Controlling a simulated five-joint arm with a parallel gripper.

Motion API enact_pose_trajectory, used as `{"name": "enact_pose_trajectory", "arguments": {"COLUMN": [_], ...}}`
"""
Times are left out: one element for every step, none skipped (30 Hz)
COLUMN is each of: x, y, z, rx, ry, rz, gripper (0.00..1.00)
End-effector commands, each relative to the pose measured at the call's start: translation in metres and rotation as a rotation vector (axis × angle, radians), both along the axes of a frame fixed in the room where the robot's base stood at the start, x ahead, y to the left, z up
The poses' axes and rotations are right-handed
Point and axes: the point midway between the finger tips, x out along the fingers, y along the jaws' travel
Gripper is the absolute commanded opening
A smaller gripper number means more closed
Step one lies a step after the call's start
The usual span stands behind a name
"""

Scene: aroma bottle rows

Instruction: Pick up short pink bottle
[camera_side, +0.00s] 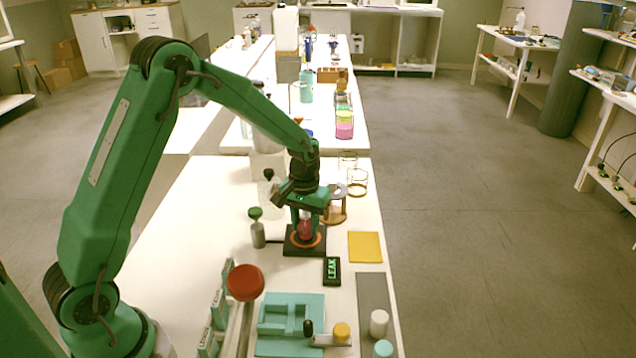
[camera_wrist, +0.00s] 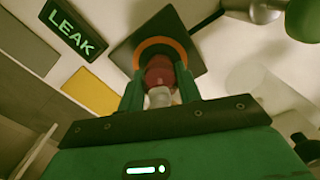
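The short pink bottle (camera_side: 305,229) stands upright on a black square pad with an orange ring (camera_side: 291,243). In the wrist view the bottle (camera_wrist: 159,72) is dark pink-red with a pale top, in front of the ring (camera_wrist: 188,43). My gripper (camera_side: 305,222) reaches down over it from above. In the wrist view the fingers of my gripper (camera_wrist: 160,88) flank the bottle on both sides, with no clear gap, so they look shut on it. The bottle's base is partly hidden.
A small black display reading LEAK (camera_side: 332,270) lies in front of the pad. A yellow square (camera_side: 365,247) is to its right. A green-capped grey bottle (camera_side: 257,228) stands close left. A brown ring stand (camera_side: 336,212) is close behind right. A teal tray (camera_side: 275,343) is at the front.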

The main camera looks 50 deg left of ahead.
Motion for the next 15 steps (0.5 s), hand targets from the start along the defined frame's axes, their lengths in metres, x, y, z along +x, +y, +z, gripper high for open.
{"name": "enact_pose_trajectory", "arguments": {"x": [0.0001,0.0002,0.0002,0.0002,0.0002,0.0002,0.0003,0.0003,0.0003,0.0004,0.0004,0.0006,0.0006,0.0008,0.0009], "y": [0.0000,0.0001,0.0001,0.0001,0.0001,0.0001,0.0001,0.0001,0.0001,0.0001,0.0001,0.0001,0.0000,0.0001,0.0002], "z": [0.0001,0.0003,0.0003,0.0003,0.0003,0.0003,0.0004,0.0005,0.0009,0.0014,0.0020,0.0033,0.0046,0.0061,0.0087], "rx": [0.000,0.000,0.000,0.000,0.000,0.000,0.000,0.000,0.000,0.000,0.001,0.000,0.000,0.000,0.000], "ry": [0.000,-0.001,-0.001,-0.001,-0.001,-0.001,-0.001,-0.001,-0.001,-0.001,-0.002,-0.002,-0.002,-0.003,-0.003], "rz": [0.000,0.000,0.000,0.000,0.000,0.000,0.000,0.000,0.000,0.000,0.000,0.000,0.000,0.000,0.000], "gripper": [0.09,0.09,0.09,0.09,0.09,0.09,0.09,0.09,0.09,0.09,0.09,0.09,0.09,0.09,0.09]}}
